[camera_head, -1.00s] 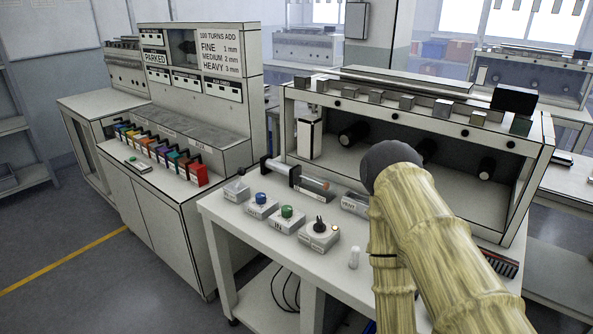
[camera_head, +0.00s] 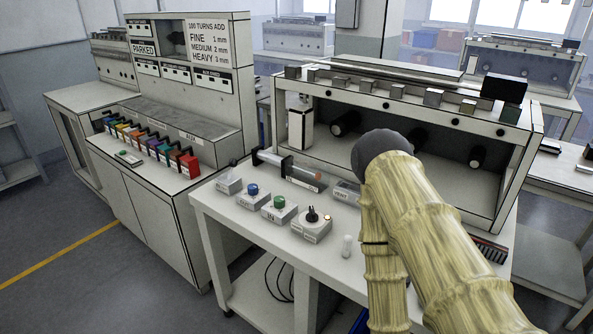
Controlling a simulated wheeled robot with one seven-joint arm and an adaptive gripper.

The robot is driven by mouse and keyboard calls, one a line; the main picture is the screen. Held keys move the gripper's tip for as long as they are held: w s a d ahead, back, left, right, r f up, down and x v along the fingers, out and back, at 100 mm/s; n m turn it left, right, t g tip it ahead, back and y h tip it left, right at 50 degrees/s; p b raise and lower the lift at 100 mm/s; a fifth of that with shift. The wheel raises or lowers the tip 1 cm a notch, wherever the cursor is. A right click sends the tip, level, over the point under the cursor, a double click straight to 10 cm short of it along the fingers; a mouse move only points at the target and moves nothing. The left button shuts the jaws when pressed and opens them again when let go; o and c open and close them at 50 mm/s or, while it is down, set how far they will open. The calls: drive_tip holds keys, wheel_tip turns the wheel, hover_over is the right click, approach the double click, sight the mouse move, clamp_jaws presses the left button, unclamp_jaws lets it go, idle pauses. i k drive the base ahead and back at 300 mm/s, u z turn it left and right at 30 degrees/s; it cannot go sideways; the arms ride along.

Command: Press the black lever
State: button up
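I cannot tell for sure which part is the black lever. A white box on the front table carries a black rotary knob (camera_head: 312,214). Another small grey-white box (camera_head: 229,182) at the table's left end has a small dark top piece. On the left console stands a row of coloured levers (camera_head: 150,143) with dark parts, ending in a red one (camera_head: 189,165); a black one among them is too small to make out. My arm, with a bamboo-like surface and a dark rounded joint, rises at the right over the table. My gripper is outside the picture.
The white front table (camera_head: 240,222) holds a blue-button box (camera_head: 252,193), a green-button box (camera_head: 279,206), a cylinder device (camera_head: 303,175) and a small white peg (camera_head: 347,246). An open-fronted cabinet (camera_head: 290,112) stands behind. Floor is clear at the left front.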

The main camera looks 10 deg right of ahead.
sight(232, 162)
drive_tip(key=k, duration=1.3)
drive_tip(key=u, duration=0.95)
drive_tip(key=i, duration=1.65)
drive_tip(key=z, duration=0.7)
